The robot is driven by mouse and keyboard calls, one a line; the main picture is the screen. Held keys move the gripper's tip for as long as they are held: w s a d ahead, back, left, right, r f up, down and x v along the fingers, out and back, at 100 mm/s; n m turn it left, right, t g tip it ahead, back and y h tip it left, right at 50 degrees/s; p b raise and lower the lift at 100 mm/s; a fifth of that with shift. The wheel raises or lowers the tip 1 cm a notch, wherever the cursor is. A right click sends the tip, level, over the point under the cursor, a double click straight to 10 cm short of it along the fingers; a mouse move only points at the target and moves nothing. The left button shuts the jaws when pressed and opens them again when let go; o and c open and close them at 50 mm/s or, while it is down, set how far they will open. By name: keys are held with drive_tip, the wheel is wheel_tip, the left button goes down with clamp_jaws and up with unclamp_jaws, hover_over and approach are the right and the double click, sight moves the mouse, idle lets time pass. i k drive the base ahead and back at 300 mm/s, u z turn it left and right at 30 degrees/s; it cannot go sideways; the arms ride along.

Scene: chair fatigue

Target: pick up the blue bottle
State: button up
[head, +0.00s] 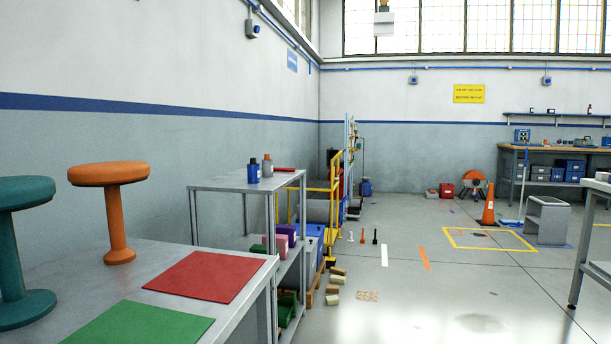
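A small blue bottle (253,171) with a dark cap stands upright on the top shelf of a grey metal rack (215,185), left of the middle of the head view. A grey bottle (267,166) with a reddish-brown cap stands just behind it to the right, very close to it. A flat red item (285,169) lies behind them on the same shelf. The blue bottle is in plain sight. My gripper is not in view.
A grey table (60,260) in front of the rack bears a teal stool (22,250), an orange stool (115,215), a red mat (205,276) and a green mat (140,325). Yellow rails (336,185) stand behind the rack.

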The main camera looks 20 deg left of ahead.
sight(253, 176)
drive_tip(key=u, duration=0.3)
drive_tip(key=i, duration=1.2)
drive_tip(key=u, duration=0.55)
drive_tip(key=i, duration=1.6)
drive_tip(key=u, duration=0.1)
